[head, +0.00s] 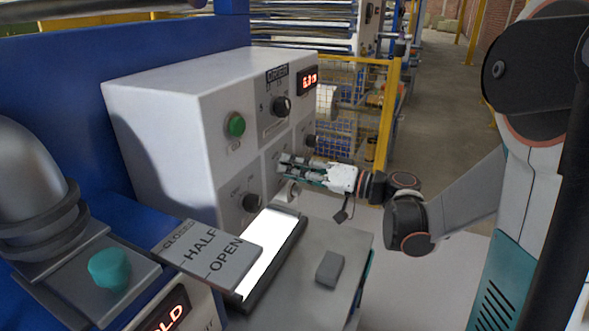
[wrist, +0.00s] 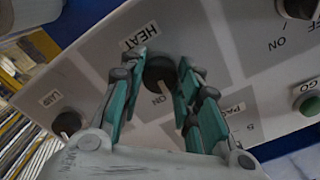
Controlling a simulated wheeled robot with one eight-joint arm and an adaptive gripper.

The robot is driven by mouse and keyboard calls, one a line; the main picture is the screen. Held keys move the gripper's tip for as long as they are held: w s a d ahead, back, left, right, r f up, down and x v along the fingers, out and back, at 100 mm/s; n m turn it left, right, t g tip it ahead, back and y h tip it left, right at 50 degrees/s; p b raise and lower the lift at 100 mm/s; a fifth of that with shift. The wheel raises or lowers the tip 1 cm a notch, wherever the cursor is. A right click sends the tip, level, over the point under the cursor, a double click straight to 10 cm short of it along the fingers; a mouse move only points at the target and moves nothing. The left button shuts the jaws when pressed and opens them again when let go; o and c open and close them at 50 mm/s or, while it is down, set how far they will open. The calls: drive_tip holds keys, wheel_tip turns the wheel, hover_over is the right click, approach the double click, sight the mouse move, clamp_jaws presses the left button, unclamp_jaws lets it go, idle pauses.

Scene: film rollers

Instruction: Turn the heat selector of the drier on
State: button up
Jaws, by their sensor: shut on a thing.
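In the head view my gripper (head: 288,170) is at the lower middle of the panel and hides the heat selector. I cannot tell which way the knob points.
The lamp knob (wrist: 67,122), the upper selector (head: 280,105) and a green GO button (head: 236,125) are nearby on the panel. Another knob (head: 252,203) sits lower left. Below are a lit plate (head: 270,240), a CLOSED/HALF/OPEN sign (head: 210,255) and a grey block (head: 329,268).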

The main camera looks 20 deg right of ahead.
drive_tip(key=m, duration=0.4)
drive_tip(key=shift+m, duration=0.4)
idle(0.4)
drive_tip(key=o, duration=1.1)
drive_tip(key=shift+c, duration=0.2)
drive_tip(key=v, duration=1.2)
